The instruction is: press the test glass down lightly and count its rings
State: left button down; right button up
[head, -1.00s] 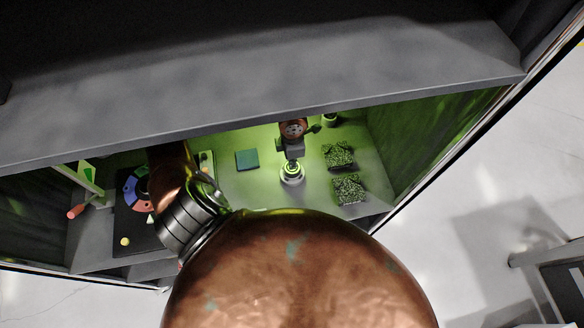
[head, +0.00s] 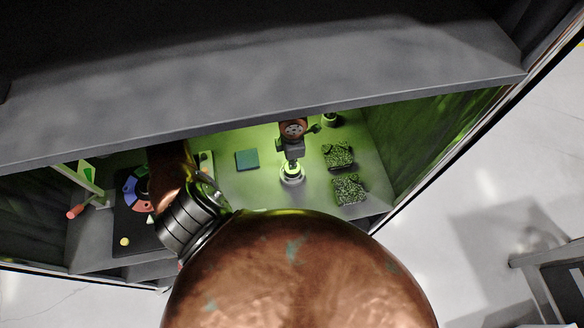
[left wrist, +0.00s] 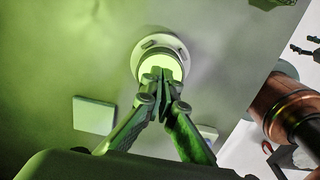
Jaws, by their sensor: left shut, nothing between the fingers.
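The test glass appears to be the bright, glowing round disc (left wrist: 150,66) in the left wrist view. It sits in a pale round holder (left wrist: 160,38), which also shows in the head view (head: 292,181). My left gripper (left wrist: 166,76) is shut and empty, its fingertips over the near part of the disc. In the head view the left gripper (head: 292,162) points down at the glass and hides part of it. I cannot tell whether the tips touch the glass. No rings can be made out.
A grey cabinet edge (head: 250,115) overhangs the lit floor. A teal square block (head: 247,159) lies left of the holder, two dark green textured blocks (head: 339,154) (head: 349,189) right. A dark board (head: 133,232) with coloured segments lies at left. Floor around the holder is clear.

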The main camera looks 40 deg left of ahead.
pick_arm(q)
jog(key=shift+r+p, duration=1.05)
jog(key=shift+r, duration=1.3)
jog(key=shift+r+p, duration=0.45)
jog(key=shift+r, duration=0.75)
